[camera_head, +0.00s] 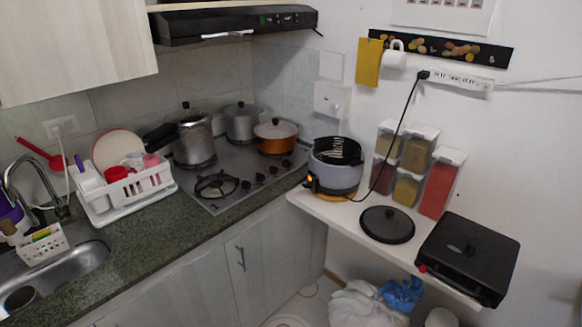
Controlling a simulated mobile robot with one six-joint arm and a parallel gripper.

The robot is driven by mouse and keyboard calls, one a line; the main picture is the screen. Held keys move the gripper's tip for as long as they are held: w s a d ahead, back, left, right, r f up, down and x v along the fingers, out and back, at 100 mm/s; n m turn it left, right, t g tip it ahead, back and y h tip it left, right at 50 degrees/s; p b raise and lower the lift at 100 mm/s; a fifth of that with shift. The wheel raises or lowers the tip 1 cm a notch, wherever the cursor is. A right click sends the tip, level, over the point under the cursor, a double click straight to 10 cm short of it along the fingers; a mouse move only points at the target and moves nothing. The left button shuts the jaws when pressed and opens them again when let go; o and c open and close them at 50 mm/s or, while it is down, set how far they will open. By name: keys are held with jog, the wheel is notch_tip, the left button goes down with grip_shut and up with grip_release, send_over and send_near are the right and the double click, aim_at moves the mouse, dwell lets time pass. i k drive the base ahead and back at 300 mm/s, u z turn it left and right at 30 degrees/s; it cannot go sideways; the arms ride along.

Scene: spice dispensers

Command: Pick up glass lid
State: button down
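A dark round lid (387,224) with a small knob on top lies flat on the white shelf (340,221). It sits between the grey electric cooker and the black appliance. It looks dark, and I cannot tell for sure that it is glass. The orange pot (273,139) on the stove also has a lid with a dark knob. My gripper is not in view.
A grey electric cooker (336,176), uncovered, stands at the shelf's left, its cord running up to a wall strip (460,80). Stacked spice dispensers (407,190) stand behind the lid. A black appliance (467,255) sits at right. The stove (226,184) holds several pots.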

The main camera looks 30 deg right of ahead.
aim_at(384, 224)
jog(key=z, duration=0.85)
jog(key=k, duration=0.7)
jog(key=z, duration=0.5)
jog(key=i, duration=0.5)
jog(key=z, duration=0.05)
